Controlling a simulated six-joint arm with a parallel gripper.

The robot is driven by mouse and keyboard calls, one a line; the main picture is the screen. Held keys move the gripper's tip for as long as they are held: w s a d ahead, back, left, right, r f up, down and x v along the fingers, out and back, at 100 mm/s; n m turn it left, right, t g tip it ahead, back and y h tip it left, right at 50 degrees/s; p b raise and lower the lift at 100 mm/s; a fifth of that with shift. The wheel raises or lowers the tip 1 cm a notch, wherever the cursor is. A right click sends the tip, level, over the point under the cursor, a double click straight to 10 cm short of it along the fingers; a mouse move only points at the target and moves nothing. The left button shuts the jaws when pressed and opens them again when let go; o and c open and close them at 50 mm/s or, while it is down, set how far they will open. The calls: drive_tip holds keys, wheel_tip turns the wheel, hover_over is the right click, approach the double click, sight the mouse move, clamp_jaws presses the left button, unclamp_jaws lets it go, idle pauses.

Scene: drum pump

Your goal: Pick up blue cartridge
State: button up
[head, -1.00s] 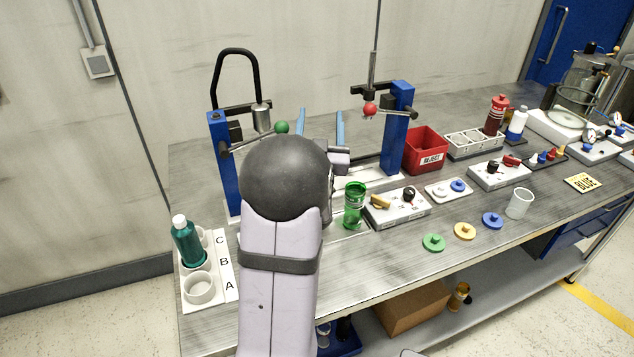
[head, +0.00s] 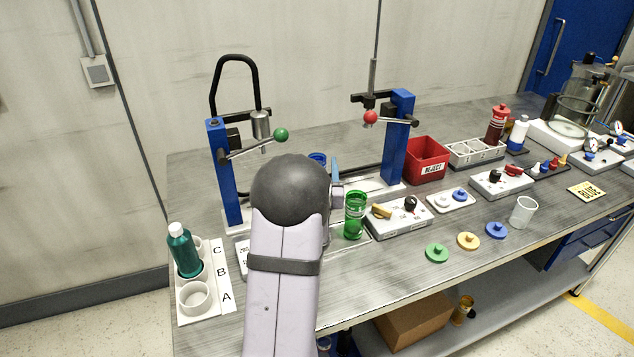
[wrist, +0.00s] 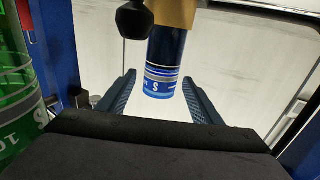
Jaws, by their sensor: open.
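The blue cartridge (wrist: 164,52) stands ahead of my gripper in the wrist view, with silver bands and a brighter blue band near its lower end. A tan part covers its top. My gripper (wrist: 159,80) is open, with one finger on each side of the cartridge's lower end and visible gaps between. In the head view, my arm hides most of the cartridge; a small blue piece (head: 317,158), probably its top, shows just above my dark wrist joint. One finger shows beside that joint.
A green cartridge (head: 354,215) stands close to my arm's right; it fills the wrist view's left edge (wrist: 14,95). Two blue press posts (head: 224,175) (head: 397,140) with green and red lever knobs flank the spot. A teal bottle (head: 184,252) stands in the A-B-C rack.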

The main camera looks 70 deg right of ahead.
drive_tip(key=p+x, duration=0.1)
drive_tip(key=x, duration=0.4)
drive_tip(key=shift+w+d, duration=0.1)
drive_tip(key=shift+d, duration=0.1)
clamp_jaws()
